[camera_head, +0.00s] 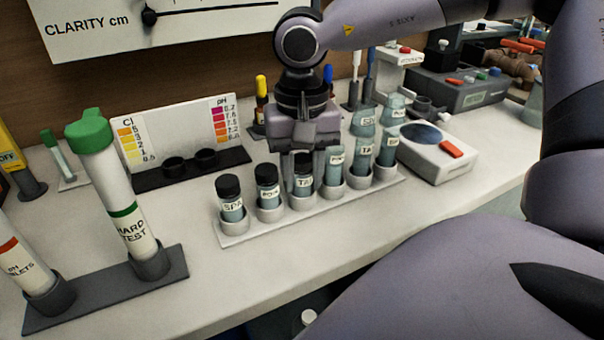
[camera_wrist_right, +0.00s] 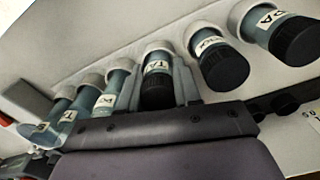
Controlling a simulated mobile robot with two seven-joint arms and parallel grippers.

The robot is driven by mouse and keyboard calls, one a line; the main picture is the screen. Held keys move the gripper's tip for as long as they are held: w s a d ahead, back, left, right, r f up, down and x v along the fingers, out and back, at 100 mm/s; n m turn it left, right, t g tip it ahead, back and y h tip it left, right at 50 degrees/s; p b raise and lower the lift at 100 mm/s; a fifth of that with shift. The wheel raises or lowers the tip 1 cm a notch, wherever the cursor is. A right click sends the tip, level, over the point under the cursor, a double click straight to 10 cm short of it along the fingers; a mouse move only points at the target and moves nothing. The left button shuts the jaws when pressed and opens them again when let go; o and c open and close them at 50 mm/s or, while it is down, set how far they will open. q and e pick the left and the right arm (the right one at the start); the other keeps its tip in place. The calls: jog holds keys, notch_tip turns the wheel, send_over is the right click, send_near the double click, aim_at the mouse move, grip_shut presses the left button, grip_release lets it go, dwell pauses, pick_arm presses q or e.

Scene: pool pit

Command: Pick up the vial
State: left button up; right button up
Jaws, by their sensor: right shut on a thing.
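A row of vials stands in a white rack (camera_head: 330,207) on the bench. My right gripper (camera_head: 304,165) points down over the rack and is shut on the third vial from the left (camera_head: 303,186), a black-capped one with a white label that starts "TA". In the right wrist view this vial (camera_wrist_right: 158,72) sits between the two fingers, its base at its white holder ring. Two black-capped vials, one (camera_head: 268,187) and another labelled "SPA" (camera_head: 231,198), stand to its left. Uncapped-looking vials (camera_head: 334,167) stand to its right. My left gripper is not in view.
A chart with a dark base (camera_head: 190,168) stands behind the rack. A white device with a red button (camera_head: 438,152) is close on the right. Tall green-capped and red-banded tubes stand in a grey holder (camera_head: 105,290) at left. Bench in front of the rack is clear.

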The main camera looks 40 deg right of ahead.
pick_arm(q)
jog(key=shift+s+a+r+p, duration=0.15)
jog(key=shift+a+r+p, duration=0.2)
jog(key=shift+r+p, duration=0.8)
pick_arm(e)
notch_tip(320, 180, up, 20)
jog(key=shift+p, duration=0.3)
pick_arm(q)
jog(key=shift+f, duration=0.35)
